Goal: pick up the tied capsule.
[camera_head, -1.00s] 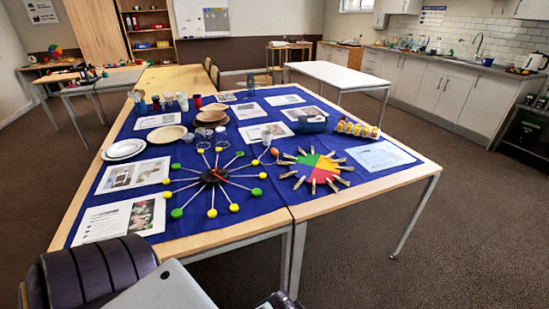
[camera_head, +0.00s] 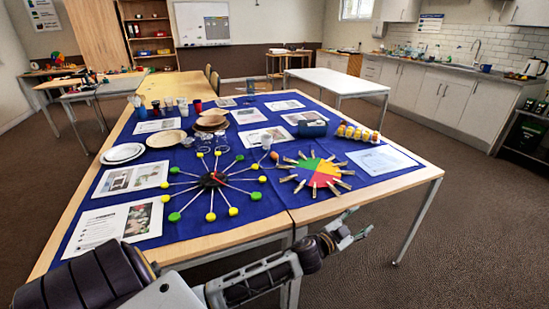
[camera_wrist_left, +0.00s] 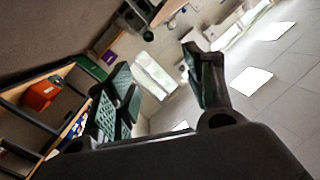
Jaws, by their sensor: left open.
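I cannot surely pick out a tied capsule. A small orange-brown rounded thing (camera_head: 274,156) lies on the blue cloth between the spoked wheel and the coloured disc, too small to identify. My left gripper (camera_head: 356,227) is open and empty, off the table's front edge at the lower right, apart from everything on the cloth. In the left wrist view my left gripper (camera_wrist_left: 163,88) has its two fingers spread with nothing between them; that view faces the room and shows no capsule. My right gripper is out of view.
The blue-clothed table (camera_head: 100,218) holds a spoked wheel with yellow and green ends (camera_head: 212,183), a coloured disc with clothespins (camera_head: 316,172), yellow jars (camera_head: 358,133), a dark blue tub (camera_head: 312,128), plates (camera_head: 123,153) and printed sheets. Floor right of the table is clear.

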